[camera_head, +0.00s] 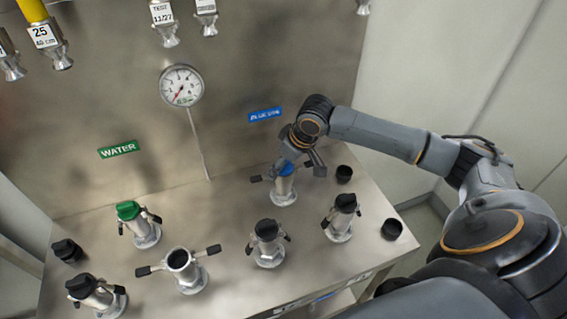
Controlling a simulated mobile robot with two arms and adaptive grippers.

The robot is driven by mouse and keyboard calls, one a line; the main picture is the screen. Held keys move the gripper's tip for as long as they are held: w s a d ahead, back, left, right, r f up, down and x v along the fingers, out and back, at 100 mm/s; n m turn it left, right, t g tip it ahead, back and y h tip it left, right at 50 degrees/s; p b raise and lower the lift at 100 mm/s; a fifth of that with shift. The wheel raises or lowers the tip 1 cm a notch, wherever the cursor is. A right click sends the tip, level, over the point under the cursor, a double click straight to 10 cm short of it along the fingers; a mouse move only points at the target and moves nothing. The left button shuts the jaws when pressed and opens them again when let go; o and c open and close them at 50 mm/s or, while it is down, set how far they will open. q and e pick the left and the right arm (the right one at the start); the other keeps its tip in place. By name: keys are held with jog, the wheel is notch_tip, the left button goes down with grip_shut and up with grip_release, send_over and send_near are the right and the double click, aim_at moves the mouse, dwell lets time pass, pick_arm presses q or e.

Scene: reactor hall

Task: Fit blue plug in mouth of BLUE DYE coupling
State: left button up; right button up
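The blue plug (286,168) is at the top of a metal coupling (284,190) below the blue label (265,115), which appears to read BLUE DYE. I cannot tell how deep the plug sits in the mouth. The coupling's left lever arm points outward to the left. My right gripper (301,163) is right above the plug, its dark fingers pointing down, one close to the plug and one farther right. Whether the fingers grip the plug is not clear. My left gripper is out of view.
A coupling with a green plug (128,210) stands by the WATER label (118,149). An open-mouthed coupling (185,270) has its arms spread. Black-capped couplings (268,243) (341,218) (96,294) stand nearby. Loose black caps (344,174) (392,229) (67,251) lie on the steel bench.

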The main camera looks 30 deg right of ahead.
jog(key=shift+r, duration=0.15)
jog(key=shift+s+r, duration=0.1)
jog(key=shift+r, duration=0.1)
jog(key=v, duration=1.1)
jog(key=shift+r, duration=0.2)
jog(key=shift+s+d, duration=0.1)
jog(key=shift+s, duration=0.05)
